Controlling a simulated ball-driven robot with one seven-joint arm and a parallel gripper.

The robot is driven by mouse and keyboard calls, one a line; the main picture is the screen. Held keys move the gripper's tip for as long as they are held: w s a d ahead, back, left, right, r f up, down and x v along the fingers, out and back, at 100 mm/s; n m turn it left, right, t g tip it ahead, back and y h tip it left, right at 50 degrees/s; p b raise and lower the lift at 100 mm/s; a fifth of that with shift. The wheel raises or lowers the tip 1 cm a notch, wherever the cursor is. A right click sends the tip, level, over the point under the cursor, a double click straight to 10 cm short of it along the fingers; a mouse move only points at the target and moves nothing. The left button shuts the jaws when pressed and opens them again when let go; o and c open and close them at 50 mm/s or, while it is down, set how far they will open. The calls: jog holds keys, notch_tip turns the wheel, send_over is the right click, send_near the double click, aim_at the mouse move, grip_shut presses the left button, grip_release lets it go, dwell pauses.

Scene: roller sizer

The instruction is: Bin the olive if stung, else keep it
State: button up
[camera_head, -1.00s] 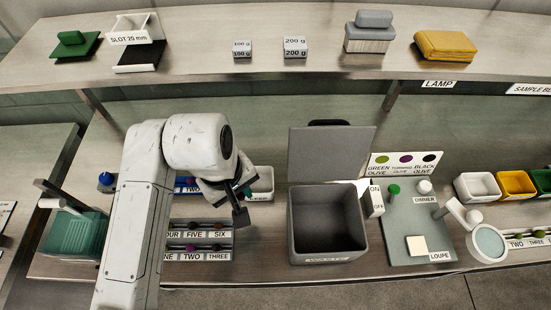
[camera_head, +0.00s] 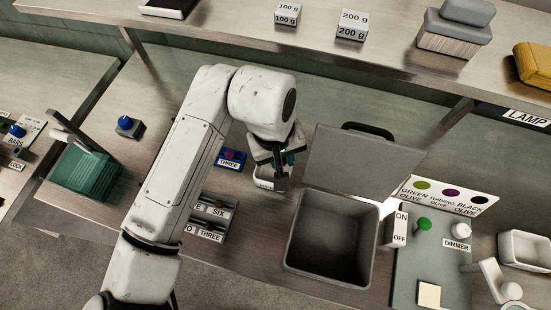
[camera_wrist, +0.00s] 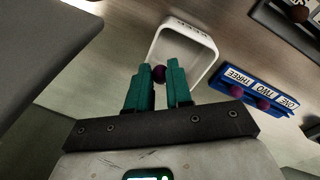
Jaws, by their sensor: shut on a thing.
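My gripper (camera_wrist: 162,68) is shut on a dark purple olive (camera_wrist: 159,75), held between the teal fingertips in the wrist view. Beyond the fingertips lies the white keep tray (camera_wrist: 209,58), whose visible floor looks empty. In the head view my gripper (camera_head: 283,172) is over or beside the keep tray (camera_head: 264,184), which it partly hides. The olive is hidden there. The grey bin (camera_head: 292,235) stands just right of the gripper, its lid (camera_head: 350,160) raised and its inside dark. I cannot tell any sting mark on the olive.
A blue rack (camera_wrist: 285,84) with purple olives stands beside the tray. Dark numbered racks (camera_head: 212,222) sit in front of it. The lamp board (camera_head: 425,255) with switch box (camera_head: 397,228) is right of the bin. A shelf (camera_head: 240,30) runs along the back.

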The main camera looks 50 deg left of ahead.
jog(key=shift+f+b, duration=0.4)
jog(key=shift+f, duration=0.4)
jog(key=o, duration=0.8)
jog(key=shift+s, duration=0.1)
jog(key=shift+c, duration=0.2)
notch_tip(320, 180, up, 11)
jog(key=s+b, duration=0.1)
jog(key=shift+s+a, duration=0.15)
jog(key=shift+a, duration=0.15)
jog(key=shift+f, duration=0.15)
